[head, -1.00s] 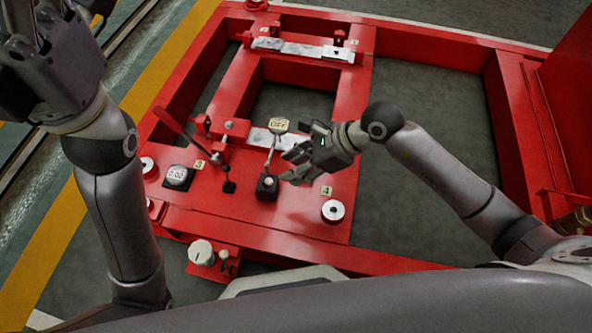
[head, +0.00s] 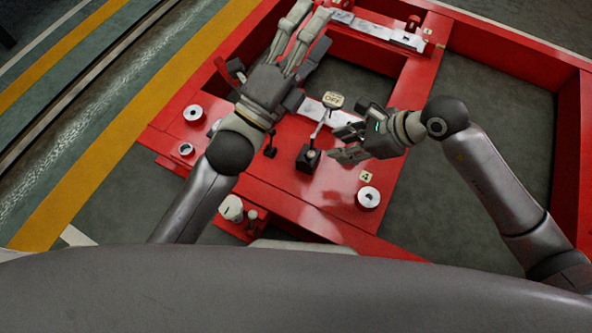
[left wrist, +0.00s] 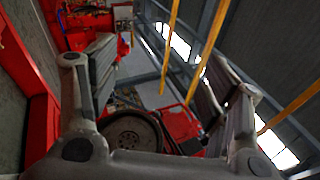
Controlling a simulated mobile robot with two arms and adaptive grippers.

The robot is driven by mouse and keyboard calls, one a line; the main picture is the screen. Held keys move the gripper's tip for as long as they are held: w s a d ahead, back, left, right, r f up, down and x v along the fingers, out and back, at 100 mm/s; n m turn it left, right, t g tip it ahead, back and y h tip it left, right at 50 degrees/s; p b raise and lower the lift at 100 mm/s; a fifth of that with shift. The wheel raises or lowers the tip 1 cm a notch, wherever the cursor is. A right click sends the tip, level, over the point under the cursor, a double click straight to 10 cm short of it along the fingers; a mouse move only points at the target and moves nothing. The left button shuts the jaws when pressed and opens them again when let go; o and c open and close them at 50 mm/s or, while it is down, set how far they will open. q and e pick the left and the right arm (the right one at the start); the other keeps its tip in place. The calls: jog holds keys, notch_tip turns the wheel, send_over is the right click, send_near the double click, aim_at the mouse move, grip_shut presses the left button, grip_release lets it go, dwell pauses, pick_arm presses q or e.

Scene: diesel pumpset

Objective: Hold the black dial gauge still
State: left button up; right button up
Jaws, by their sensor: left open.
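The black dial gauge (head: 213,127) with a pale face is on the red frame's left part in the head view, mostly hidden by my left wrist. My left gripper (head: 309,18) is open and empty, reaching over the frame with its fingers toward the top edge, beyond the gauge. In the left wrist view its fingers stand wide apart, with nothing between them. My right gripper (head: 343,143) has its fingers apart and empty, just right of the lever with the OFF tag (head: 333,100). I cannot tell whether it touches the lever. The gauge is not recognisable in the left wrist view.
The red frame (head: 310,210) fills the middle, with a black lever base (head: 308,158), a silver round fitting (head: 368,197) and a white knob (head: 231,208). A big dark wheel (left wrist: 133,135) shows in the left wrist view.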

pick_arm(q)
notch_tip(320, 180, down, 10)
jog(key=d+m+g+y, duration=0.1)
jog(key=m+g+y, duration=0.1)
jog(key=m+y, duration=0.1)
jog(key=m+g+y, duration=0.2)
jog(key=m, duration=0.2)
send_over(306, 159)
jog(key=w, duration=0.1)
notch_tip(306, 159, down, 10)
jog(key=s+f+m+g+y, duration=0.1)
jog(key=s+f+m, duration=0.1)
jog(key=f, duration=0.2)
jog(key=s+a+f+m+y, duration=0.1)
jog(key=s+f+m, duration=0.1)
jog(key=f, duration=0.3)
jog(key=s+a+f+m+g+y, duration=0.1)
jog(key=s+f+m, duration=0.1)
jog(key=f, duration=0.2)
jog(key=shift+s+f+g, duration=0.1)
jog(key=shift+f+g, duration=0.2)
jog(key=shift+f, duration=0.25)
jog(key=x, duration=1)
jog(key=shift+w, duration=0.3)
jog(key=shift+c, duration=0.2)
jog(key=shift+c, duration=1.1)
grip_shut()
